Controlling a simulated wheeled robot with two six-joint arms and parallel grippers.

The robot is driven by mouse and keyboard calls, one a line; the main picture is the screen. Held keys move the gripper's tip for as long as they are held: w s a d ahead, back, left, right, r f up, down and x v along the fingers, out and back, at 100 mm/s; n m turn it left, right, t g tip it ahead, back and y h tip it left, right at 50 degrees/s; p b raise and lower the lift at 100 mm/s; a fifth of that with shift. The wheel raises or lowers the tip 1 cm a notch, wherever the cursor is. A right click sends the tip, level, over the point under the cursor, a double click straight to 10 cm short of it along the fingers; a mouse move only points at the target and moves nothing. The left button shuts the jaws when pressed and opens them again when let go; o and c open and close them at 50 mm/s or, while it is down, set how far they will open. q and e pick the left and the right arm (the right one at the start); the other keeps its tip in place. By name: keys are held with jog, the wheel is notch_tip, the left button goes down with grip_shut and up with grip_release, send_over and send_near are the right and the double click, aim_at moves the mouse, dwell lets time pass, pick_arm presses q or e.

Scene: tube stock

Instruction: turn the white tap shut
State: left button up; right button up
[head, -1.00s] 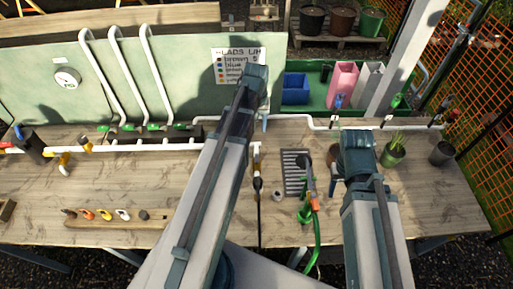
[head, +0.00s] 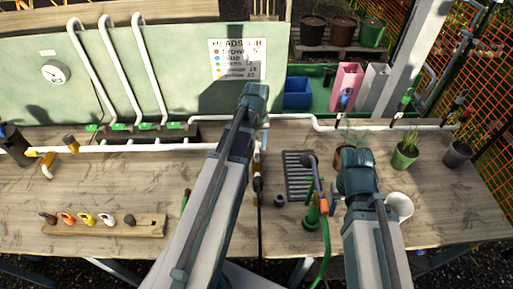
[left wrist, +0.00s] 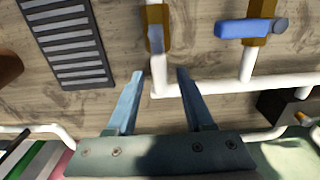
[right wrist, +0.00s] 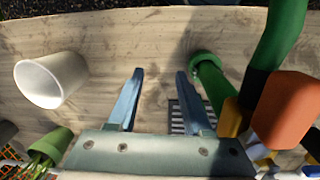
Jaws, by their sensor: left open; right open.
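A brass tap (left wrist: 155,14) with a pale handle (left wrist: 156,40), probably the white tap, sits at the top of the left wrist view on a short white pipe. Its handle lies along the pipe. In the head view a brass and pale fitting (head: 257,165) shows beside my left arm, partly hidden. My left gripper (left wrist: 160,74) is open and empty; its fingers point towards the tap, with the white pipe between them in the picture and no visible contact. In the head view the left gripper (head: 255,97) hangs over the back pipe. My right gripper (right wrist: 160,74) is open and empty above the bench.
A blue-handled tap (left wrist: 245,28) stands near the pale one. A dark drain grate (head: 298,175), a green standpipe (head: 312,210) with an orange part and a white cup (right wrist: 50,80) are near my right gripper. A rack of coloured handles (head: 105,223) lies at left.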

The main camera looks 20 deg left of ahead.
pick_arm(q)
grip_shut()
dwell(1.4)
